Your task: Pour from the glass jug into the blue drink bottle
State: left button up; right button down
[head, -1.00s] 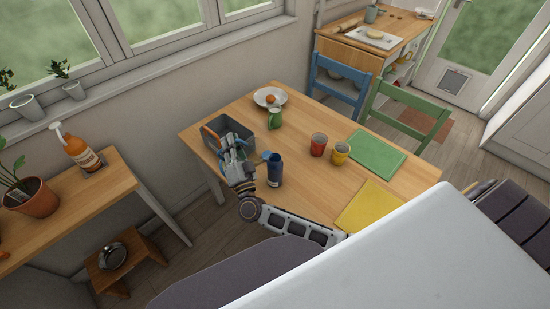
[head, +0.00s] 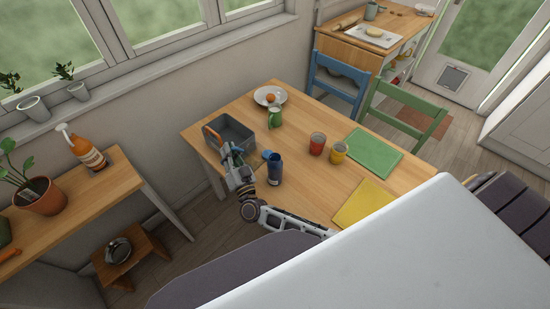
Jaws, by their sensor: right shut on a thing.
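The blue drink bottle (head: 275,172) stands upright near the table's front edge, with a light blue part, possibly its lid, at its upper left. My right gripper (head: 231,152) is left of the bottle, apart from it, in front of the grey crate. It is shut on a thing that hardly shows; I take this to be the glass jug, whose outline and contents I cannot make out. No other glass jug is visible on the table. My left gripper is out of view.
The grey crate (head: 247,143) with an orange handle stands close behind my right gripper. A green jug (head: 275,117), a plate (head: 261,101), a red cup (head: 317,144) and a yellow cup (head: 339,153) stand farther off. Green (head: 374,154) and yellow (head: 365,204) mats lie right.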

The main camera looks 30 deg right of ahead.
aim_at(220, 163)
jog(key=shift+w+a+f+n+g+y, duration=0.2)
jog(key=shift+a+f+n, duration=0.15)
jog(key=shift+f, duration=0.2)
jog(key=shift+w+a+f+n+g+y, duration=0.1)
jog(key=shift+a+f+n+y, duration=0.15)
jog(key=shift+f+n, duration=0.25)
jog(key=shift+w+a+f+n+g+p, duration=0.3)
jog(key=shift+a+f+n+p, duration=0.35)
jog(key=shift+p, duration=0.8)
jog(key=shift+w+a+f+n+g+y+p, duration=0.15)
jog(key=shift+a+f+n+g+p, duration=0.2)
jog(key=shift+n+p, duration=0.3)
jog(key=shift+w+a+f+n+g+y+p, duration=0.15)
jog(key=shift+f+n+p, duration=0.3)
jog(key=shift+p, duration=0.25)
jog(key=shift+a+f+n, duration=0.15)
jog(key=shift+f+n, duration=0.35)
jog(key=shift+a+f+n+g, duration=0.2)
jog(key=shift+f+n+g, duration=0.3)
jog(key=shift+f, duration=0.15)
